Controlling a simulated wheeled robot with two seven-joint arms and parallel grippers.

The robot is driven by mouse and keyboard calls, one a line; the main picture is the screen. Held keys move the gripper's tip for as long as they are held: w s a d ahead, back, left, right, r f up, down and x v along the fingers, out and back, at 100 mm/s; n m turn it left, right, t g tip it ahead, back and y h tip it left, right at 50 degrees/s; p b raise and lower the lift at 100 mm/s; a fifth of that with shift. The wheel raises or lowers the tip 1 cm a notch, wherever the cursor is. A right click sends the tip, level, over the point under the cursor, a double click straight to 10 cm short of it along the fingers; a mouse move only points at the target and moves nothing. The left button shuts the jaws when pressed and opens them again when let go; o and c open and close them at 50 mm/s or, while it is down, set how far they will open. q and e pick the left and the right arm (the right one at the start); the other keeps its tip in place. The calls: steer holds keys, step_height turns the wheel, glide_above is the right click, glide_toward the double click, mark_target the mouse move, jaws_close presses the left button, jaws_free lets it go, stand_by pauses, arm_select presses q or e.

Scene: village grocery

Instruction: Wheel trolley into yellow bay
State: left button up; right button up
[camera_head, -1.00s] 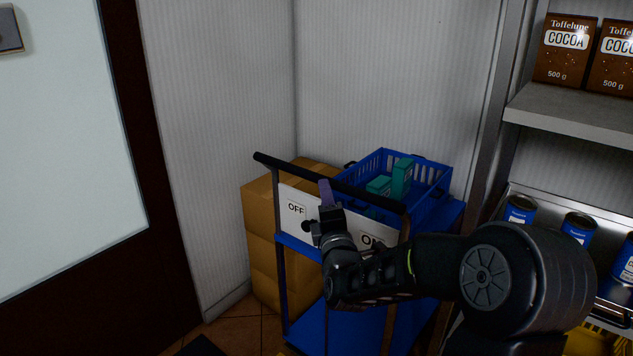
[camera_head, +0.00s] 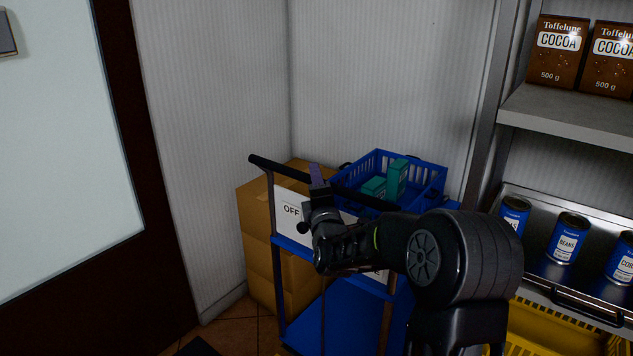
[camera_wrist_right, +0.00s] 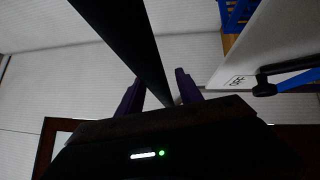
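The blue trolley (camera_head: 322,314) stands in the corner, with a black handle bar (camera_head: 276,167) across its near side and a white OFF sign plate below the bar. My right gripper (camera_head: 317,176) is at the bar. In the right wrist view the dark bar (camera_wrist_right: 125,45) runs between two purple fingers (camera_wrist_right: 158,95), which stand apart with a narrow gap showing beside it. A blue basket (camera_head: 433,180) with teal boxes (camera_head: 397,180) sits on the trolley top. My right forearm hides part of the trolley. My left gripper is out of view.
Stacked cardboard boxes (camera_head: 258,207) stand close behind the trolley at the wall. A shelf with cocoa boxes (camera_head: 556,52) and blue cans (camera_head: 566,238) is at right, with a yellow crate (camera_head: 545,335) below. A dark-framed door (camera_head: 135,150) is at left. Little tiled floor shows.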

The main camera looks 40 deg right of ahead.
jaws_close()
stand_by(1.2)
